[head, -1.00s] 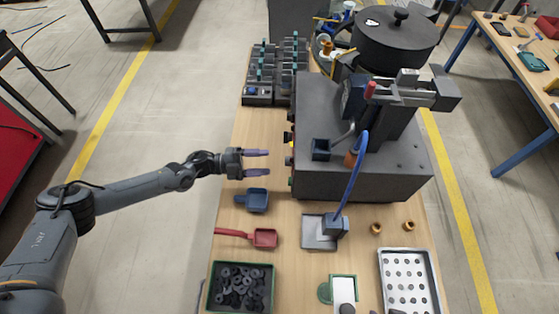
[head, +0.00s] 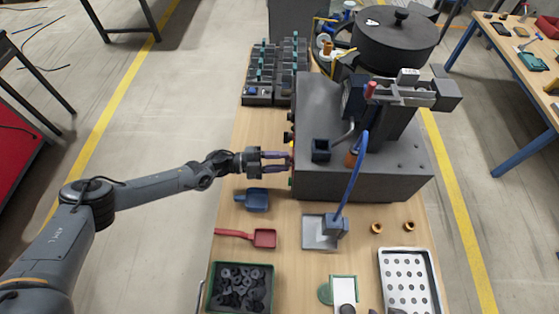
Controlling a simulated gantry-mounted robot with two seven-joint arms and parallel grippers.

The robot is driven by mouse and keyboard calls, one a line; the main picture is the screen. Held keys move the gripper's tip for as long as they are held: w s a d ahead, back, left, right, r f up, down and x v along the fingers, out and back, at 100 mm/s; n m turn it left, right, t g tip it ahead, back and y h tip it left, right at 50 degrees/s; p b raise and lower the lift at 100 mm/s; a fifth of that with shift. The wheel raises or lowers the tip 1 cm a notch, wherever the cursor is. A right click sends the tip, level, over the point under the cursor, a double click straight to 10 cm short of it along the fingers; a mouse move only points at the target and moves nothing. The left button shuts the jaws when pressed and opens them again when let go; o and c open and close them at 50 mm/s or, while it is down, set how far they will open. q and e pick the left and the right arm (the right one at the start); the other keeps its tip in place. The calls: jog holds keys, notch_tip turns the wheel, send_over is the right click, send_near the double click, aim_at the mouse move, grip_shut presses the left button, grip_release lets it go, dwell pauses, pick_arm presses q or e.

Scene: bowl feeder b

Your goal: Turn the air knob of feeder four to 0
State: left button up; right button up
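Two black knobs (head: 289,126) show there, with a small green part (head: 291,183) lower down. My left gripper (head: 289,161) points right, with its purple fingertips at this left side, below the black knobs. A gap shows between the fingers, but the tips hide what lies between them. I cannot read any knob's number or setting. My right gripper is out of view.
A bin of dark rings (head: 212,290), a grey tray (head: 311,238) and a perforated tray (head: 433,290) are nearer. Dark racks (head: 258,97) stand behind.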

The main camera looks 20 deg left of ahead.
pick_arm(q)
jog(key=c, duration=0.6)
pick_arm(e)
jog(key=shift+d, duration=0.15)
pick_arm(q)
jog(key=shift+o, duration=0.2)
jog(key=shift+n, duration=0.4)
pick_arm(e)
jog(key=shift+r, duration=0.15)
pick_arm(q)
jog(key=shift+w+r+n+g+b, duration=0.1)
jog(key=shift+n+g, duration=0.4)
jog(key=shift+n, duration=3.55)
jog(key=shift+s+n+g+b, duration=0.1)
jog(key=shift+n+g, duration=0.4)
jog(key=shift+n, duration=3.5)
jog(key=shift+w+r+n+g+b, duration=0.1)
jog(key=shift+n+g, duration=0.4)
jog(key=shift+n, duration=3.55)
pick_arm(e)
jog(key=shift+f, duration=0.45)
